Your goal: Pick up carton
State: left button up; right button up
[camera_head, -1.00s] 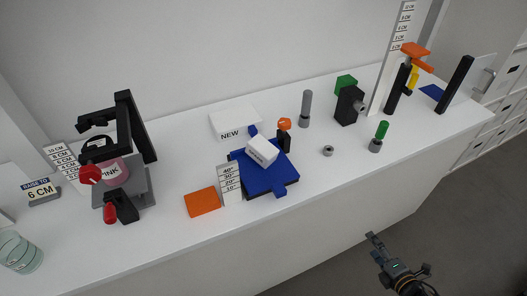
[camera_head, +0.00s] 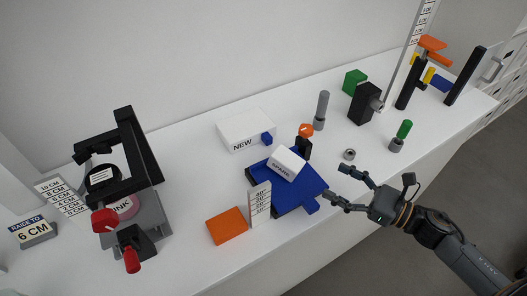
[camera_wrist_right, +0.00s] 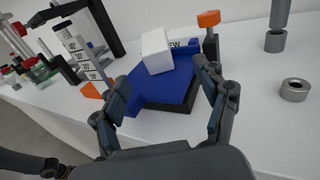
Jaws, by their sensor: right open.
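The white carton marked SPARE (camera_head: 286,163) rests on the tilted blue plate (camera_head: 308,190) in the middle of the table. It also shows in the right wrist view (camera_wrist_right: 156,52), on the blue plate (camera_wrist_right: 178,88). My right gripper (camera_head: 334,184) is open and empty at the right of the blue plate, apart from the carton. In the right wrist view its fingers (camera_wrist_right: 163,85) stand wide apart, with the carton beyond them.
A white NEW box (camera_head: 246,131) stands behind the carton. A black post with an orange knob (camera_head: 305,131) stands close beside the plate. An angle scale (camera_head: 260,204) and an orange block (camera_head: 227,226) are at left. A grey ring (camera_head: 349,155) lies at right.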

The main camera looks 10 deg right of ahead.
aim_at(287, 157)
jog(key=shift+w+a+r, duration=0.1)
jog(key=shift+w+a, duration=0.2)
jog(key=shift+a, duration=0.1)
jog(key=shift+w+a+r, duration=0.1)
jog(key=shift+w+a, duration=0.15)
jog(key=shift+w, duration=0.05)
jog(key=p+x, duration=0.2)
jog(key=x, duration=0.2)
jog(key=shift+w+a+r, duration=0.15)
jog(key=shift+w+a, duration=0.1)
jog(key=x, duration=0.1)
jog(key=p+x, duration=0.1)
jog(key=shift+w+a+f, duration=0.15)
jog(key=shift+a+f, duration=0.1)
jog(key=shift+w+a+r, duration=0.1)
jog(key=shift+a, duration=0.05)
jog(key=p+x, duration=0.1)
jog(key=x, duration=0.1)
jog(key=p+x, duration=0.2)
jog(key=shift+a, duration=0.55)
jog(key=shift+d, duration=0.1)
jog(key=shift+c, duration=0.7)
jog(key=c, duration=0.3)
pick_arm(q)
notch_tip(287, 157, up, 6)
jog(key=d, duration=0.1)
jog(key=shift+s, duration=0.2)
pick_arm(e)
jog(key=c, duration=0.8)
